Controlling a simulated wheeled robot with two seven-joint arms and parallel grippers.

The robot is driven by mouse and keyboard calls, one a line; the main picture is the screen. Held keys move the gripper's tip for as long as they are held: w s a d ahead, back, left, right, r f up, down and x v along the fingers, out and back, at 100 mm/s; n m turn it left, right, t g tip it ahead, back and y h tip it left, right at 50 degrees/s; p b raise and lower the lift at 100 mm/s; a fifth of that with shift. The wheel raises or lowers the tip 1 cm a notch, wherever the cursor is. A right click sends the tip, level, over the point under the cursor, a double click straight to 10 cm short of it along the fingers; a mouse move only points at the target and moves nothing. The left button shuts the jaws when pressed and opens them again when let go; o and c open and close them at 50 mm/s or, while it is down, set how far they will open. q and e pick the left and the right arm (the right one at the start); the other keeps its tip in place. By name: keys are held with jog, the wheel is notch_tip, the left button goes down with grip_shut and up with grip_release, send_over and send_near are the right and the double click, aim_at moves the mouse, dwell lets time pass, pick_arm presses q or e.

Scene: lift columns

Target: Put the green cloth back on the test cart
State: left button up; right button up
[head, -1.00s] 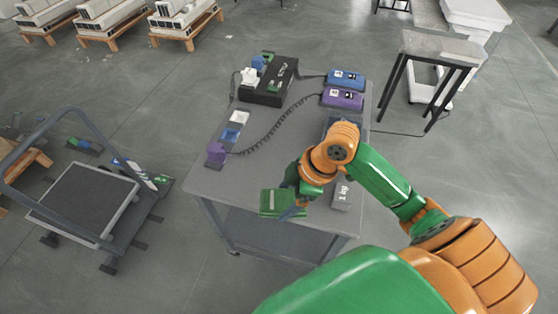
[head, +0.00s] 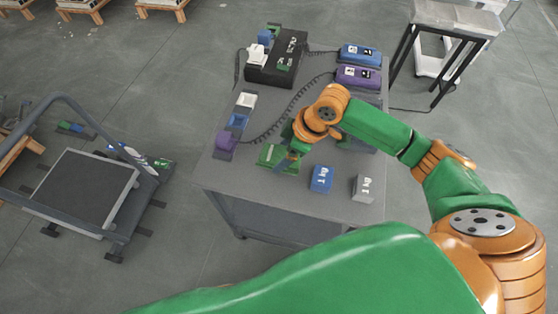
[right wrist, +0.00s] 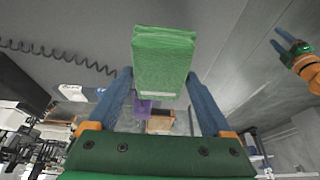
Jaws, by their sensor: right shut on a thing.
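The green cloth (head: 268,153) is a folded block held at the end of my right gripper (head: 290,164). In the right wrist view the cloth (right wrist: 163,62) sits between the two blue fingers (right wrist: 160,92). In the head view it is over the grey top of the test cart (head: 255,178), near the left front. I cannot tell whether it touches the top. My left gripper (right wrist: 284,40) shows small at the right of the right wrist view, its fingers apart and empty. It is not seen in the head view.
A blue weight (head: 321,179) and a grey weight (head: 364,187) stand at the cart's front right. A purple block (head: 226,140) and tray are at left. A black box (head: 276,58) and blue and purple meters (head: 358,76) stand behind, with a coiled cable. A platform trolley (head: 85,190) is left.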

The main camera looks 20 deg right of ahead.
jog(key=f, duration=0.2)
jog(key=a+f, duration=0.1)
jog(key=f, duration=0.1)
jog(key=shift+s+p, duration=0.4)
jog(key=shift+w+f, duration=0.15)
jog(key=shift+f, duration=0.2)
jog(key=o, duration=1.1)
jog(key=v, duration=1.2)
